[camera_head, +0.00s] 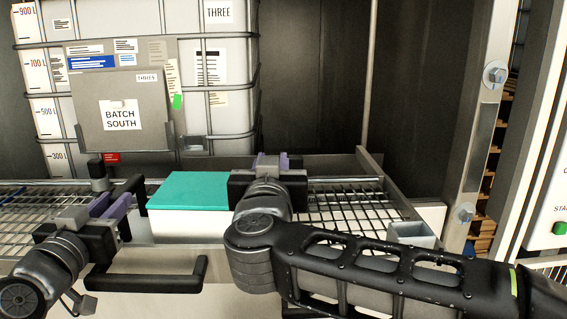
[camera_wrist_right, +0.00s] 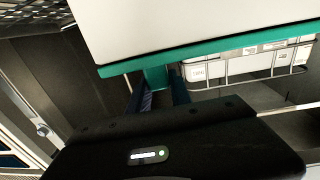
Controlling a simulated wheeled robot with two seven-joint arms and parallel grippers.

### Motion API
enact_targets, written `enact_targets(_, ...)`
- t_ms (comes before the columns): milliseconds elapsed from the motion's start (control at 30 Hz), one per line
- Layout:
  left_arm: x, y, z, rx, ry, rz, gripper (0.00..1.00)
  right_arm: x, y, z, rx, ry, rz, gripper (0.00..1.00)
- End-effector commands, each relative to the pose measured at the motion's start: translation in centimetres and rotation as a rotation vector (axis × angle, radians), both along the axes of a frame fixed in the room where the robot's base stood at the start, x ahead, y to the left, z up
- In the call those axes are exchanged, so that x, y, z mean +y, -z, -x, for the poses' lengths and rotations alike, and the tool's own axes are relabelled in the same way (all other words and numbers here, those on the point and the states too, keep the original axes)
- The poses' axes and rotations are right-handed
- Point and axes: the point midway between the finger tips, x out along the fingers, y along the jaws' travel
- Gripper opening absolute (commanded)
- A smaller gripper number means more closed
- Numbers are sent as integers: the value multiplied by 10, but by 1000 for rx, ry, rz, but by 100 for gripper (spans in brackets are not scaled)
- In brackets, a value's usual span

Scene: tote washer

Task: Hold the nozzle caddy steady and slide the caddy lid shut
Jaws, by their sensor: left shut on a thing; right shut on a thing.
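The nozzle caddy (camera_head: 185,228) is a white box on the wire rack, its top covered by the teal caddy lid (camera_head: 190,190). My left gripper (camera_head: 120,207) is at the caddy's left end, its purple fingers shut on the caddy, seemingly by a dark grip there; the contact is partly hidden. My right gripper (camera_head: 270,162) is at the lid's right end. In the right wrist view its fingers (camera_wrist_right: 160,98) are shut on a teal tab of the lid (camera_wrist_right: 205,57). The right gripper hides the caddy's right end, so any gap there cannot be seen.
A wire rack (camera_head: 350,203) with raised edges surrounds the caddy, with free room to the right. A small grey open box (camera_head: 412,235) sits at its right front. A black handle (camera_head: 150,280) is in front. A large caged tank (camera_head: 215,100) stands behind.

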Motion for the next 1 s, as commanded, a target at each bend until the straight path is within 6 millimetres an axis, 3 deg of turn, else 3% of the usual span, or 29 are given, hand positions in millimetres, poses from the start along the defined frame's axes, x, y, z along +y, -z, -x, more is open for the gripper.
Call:
enact_targets(33, -5, 8, 0, 17, 13, -2, 0, 5, 0, 2, -2, -13, 0, 0)
enact_targets(200, -6, 8, 0, 17, 13, -3, 0, 5, 0, 2, -2, -15, 0, 0)
enact_targets(233, -6, 8, 0, 17, 13, -3, 0, 5, 0, 2, -2, -15, 0, 28)
enact_targets(467, -5, 8, 0, 17, 13, -2, 0, 4, 0, 2, -2, -12, 0, 46)
enact_targets(800, -4, 8, -1, 18, 11, -2, 0, 2, 0, 3, -2, -7, 0, 47)
enact_targets(1000, -4, 8, -1, 18, 11, -1, 0, 3, -1, 23, -4, -6, 0, 47)
